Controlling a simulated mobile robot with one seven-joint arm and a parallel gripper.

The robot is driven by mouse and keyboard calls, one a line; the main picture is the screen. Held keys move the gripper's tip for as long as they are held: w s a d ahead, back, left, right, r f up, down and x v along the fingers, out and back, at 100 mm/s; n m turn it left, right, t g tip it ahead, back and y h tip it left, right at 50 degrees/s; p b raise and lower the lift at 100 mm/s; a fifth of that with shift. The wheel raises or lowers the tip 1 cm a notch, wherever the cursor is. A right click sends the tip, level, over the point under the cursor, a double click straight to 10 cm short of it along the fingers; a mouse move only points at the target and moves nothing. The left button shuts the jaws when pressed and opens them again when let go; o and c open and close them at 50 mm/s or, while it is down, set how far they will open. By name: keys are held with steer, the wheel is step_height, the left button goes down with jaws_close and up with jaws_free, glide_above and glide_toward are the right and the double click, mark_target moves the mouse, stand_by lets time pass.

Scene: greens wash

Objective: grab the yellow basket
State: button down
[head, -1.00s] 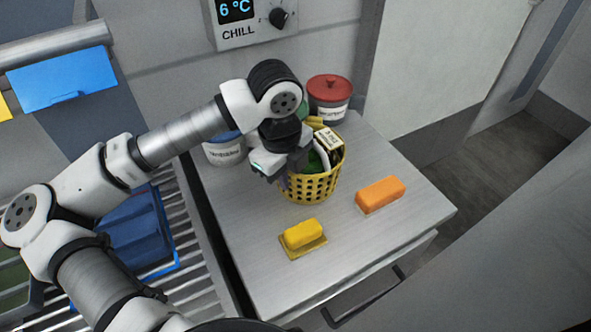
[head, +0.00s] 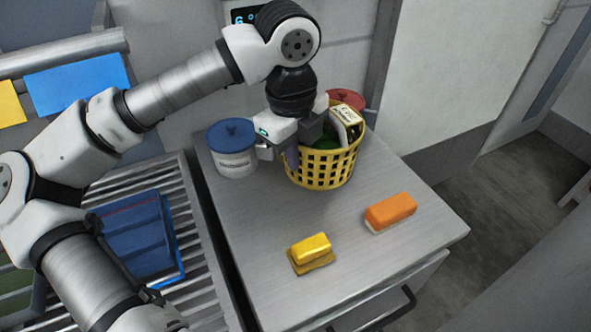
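The yellow basket (head: 325,170) is a round, perforated tub at the back of the steel counter. It holds a white carton (head: 346,122) and something green. My gripper (head: 290,155) is at the basket's left rim and appears shut on it, though the fingers and body partly hide the contact. The basket looks raised slightly above the counter and roughly upright. Its underside and left edge are hard to see.
A blue-lidded white tub (head: 236,160) stands close left of the gripper. A red-lidded tub (head: 346,98) is partly hidden behind the basket. A yellow block (head: 311,246) and an orange block (head: 390,210) lie in front on the counter (head: 265,270).

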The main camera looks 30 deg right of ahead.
steer(key=shift+r+b, duration=0.4)
steer(key=shift+r, duration=4.9)
